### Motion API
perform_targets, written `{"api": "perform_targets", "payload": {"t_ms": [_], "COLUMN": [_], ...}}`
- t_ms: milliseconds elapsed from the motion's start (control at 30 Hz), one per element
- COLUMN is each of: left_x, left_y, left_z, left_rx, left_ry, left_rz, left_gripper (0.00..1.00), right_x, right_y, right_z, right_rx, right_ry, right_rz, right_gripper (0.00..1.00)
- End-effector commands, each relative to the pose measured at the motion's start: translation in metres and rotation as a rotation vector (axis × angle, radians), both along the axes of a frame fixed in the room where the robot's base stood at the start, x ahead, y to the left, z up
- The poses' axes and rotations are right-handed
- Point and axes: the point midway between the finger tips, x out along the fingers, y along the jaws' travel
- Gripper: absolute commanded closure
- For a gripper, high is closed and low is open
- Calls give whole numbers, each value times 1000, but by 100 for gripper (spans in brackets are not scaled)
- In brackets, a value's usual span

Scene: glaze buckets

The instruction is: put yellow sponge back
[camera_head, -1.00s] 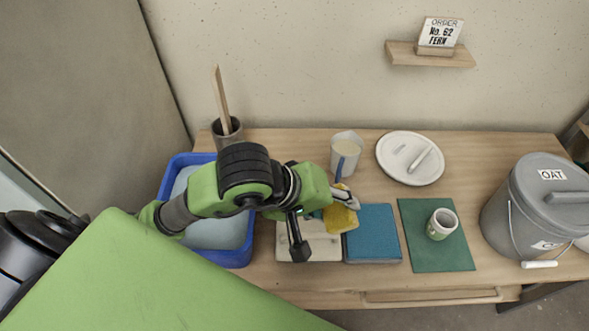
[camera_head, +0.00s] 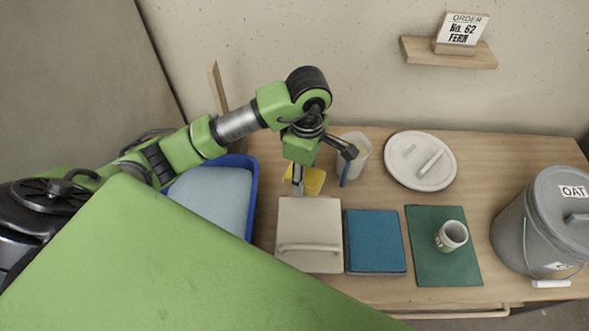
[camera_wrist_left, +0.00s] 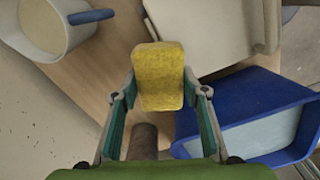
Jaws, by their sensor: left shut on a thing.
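The yellow sponge (camera_head: 314,180) is a rounded block in my left gripper (camera_head: 307,184), partly hidden by the gripper and wrist. In the left wrist view the sponge (camera_wrist_left: 159,72) sits between both fingers of the left gripper (camera_wrist_left: 159,95), which are shut on it. In the head view the gripper points down behind the cream handled slab (camera_head: 309,217), between the blue basin (camera_head: 253,190) and the jug (camera_head: 358,150). I cannot tell how high the sponge is above the table. My right gripper is not in view.
A blue square pad (camera_head: 375,242) and a green mat (camera_head: 443,263) with a small cup (camera_head: 452,236) lie to the right. A white plate (camera_head: 408,170) is behind them. A grey OAT bucket (camera_head: 525,225) stands far right. A wooden stick (camera_head: 216,85) stands behind my arm.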

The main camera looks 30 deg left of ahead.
Motion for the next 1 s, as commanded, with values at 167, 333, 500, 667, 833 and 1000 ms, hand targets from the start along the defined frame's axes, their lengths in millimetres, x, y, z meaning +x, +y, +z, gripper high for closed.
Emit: {"api": "perform_targets", "payload": {"t_ms": [167, 333, 500, 667, 833, 1000], "left_x": [27, 45, 53, 55, 56, 57], "left_y": [29, 46, 53, 56, 57, 57], "left_z": [-26, -54, -66, -84, -102, -103], "left_rx": [0, 0, -1, -2, 0, 1], "left_ry": [6, 1, -1, 4, 0, -2], "left_rz": [4, 1, -1, -2, -2, -4], "left_gripper": [74, 74, 74, 74, 74, 74], "right_x": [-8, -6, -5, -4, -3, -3], "right_y": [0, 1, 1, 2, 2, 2], "right_z": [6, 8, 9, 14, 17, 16], "right_rx": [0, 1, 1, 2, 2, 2], "right_ry": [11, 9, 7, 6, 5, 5], "right_rz": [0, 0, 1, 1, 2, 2], "right_gripper": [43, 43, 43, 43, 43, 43]}}
